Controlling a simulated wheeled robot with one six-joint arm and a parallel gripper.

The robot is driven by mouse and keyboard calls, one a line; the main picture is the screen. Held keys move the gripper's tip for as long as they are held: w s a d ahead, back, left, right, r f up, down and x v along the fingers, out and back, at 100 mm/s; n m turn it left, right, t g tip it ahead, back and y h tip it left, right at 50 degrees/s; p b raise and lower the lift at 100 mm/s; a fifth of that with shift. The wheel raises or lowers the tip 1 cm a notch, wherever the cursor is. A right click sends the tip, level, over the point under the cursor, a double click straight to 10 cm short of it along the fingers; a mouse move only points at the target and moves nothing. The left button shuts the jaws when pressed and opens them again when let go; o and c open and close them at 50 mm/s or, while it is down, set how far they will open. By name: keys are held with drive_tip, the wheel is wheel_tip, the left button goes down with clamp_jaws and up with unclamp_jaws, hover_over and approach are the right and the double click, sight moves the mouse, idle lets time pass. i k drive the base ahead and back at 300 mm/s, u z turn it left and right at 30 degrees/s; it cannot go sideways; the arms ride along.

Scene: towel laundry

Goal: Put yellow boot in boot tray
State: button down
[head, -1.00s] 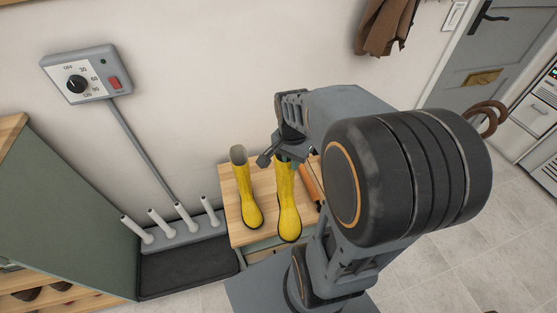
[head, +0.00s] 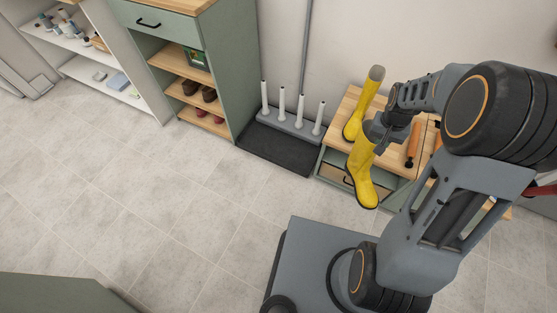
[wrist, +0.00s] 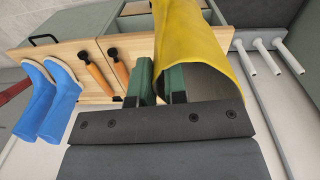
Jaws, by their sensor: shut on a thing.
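One yellow boot (head: 362,175) hangs roughly upright from my gripper (head: 376,135), in front of the wooden bench. My gripper is shut on the rim of its shaft; the wrist view shows the shaft (wrist: 190,40) at the green fingers (wrist: 161,85). The boot's foot is out of the wrist view. A second yellow boot (head: 358,115) stands on the bench behind the held one. The boot tray (head: 270,150) is a dark, flat tray on the floor left of the bench. It looks empty.
A rack with several white pegs (head: 290,125) stands behind the tray by the wall. A green shelf unit (head: 222,70) is left of it. The bench (head: 338,128) also holds orange-handled tools (head: 413,145). Blue boots (wrist: 60,105) show in the wrist view. The floor in front is clear.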

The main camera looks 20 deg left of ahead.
sight(294, 158)
drive_tip(key=k, duration=0.1)
drive_tip(key=u, duration=1.45)
drive_tip(key=i, duration=1)
drive_tip(key=z, duration=0.85)
